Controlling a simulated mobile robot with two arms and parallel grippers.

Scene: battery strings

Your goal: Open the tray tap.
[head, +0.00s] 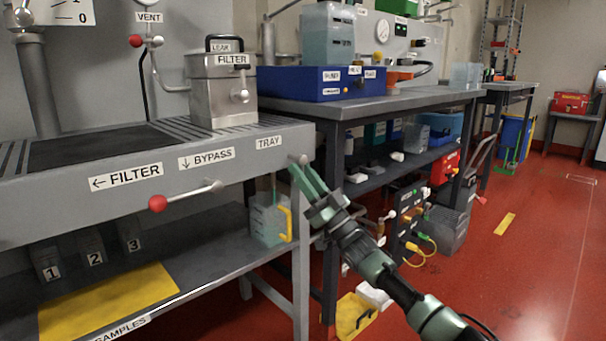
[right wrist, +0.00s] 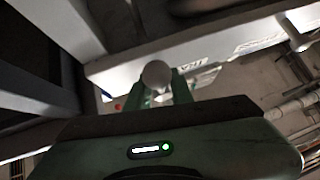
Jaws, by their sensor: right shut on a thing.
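The tray tap shows as a small pale knob (head: 304,159) at the right end of the grey bench front, just below the TRAY label (head: 269,142). My right gripper (head: 303,173) reaches up to it from the lower right, with its green fingers at the knob. In the right wrist view the round pale knob (right wrist: 156,74) sits between the green fingers (right wrist: 160,92), and they are shut on it. The fingers hide most of the tap's stem, so I cannot tell its turn. My left gripper is not in view.
A metal filter box (head: 222,88) stands on the bench. A clear container with a yellow handle (head: 268,219) stands on the shelf below. Red floor (head: 530,230) lies free at the right.

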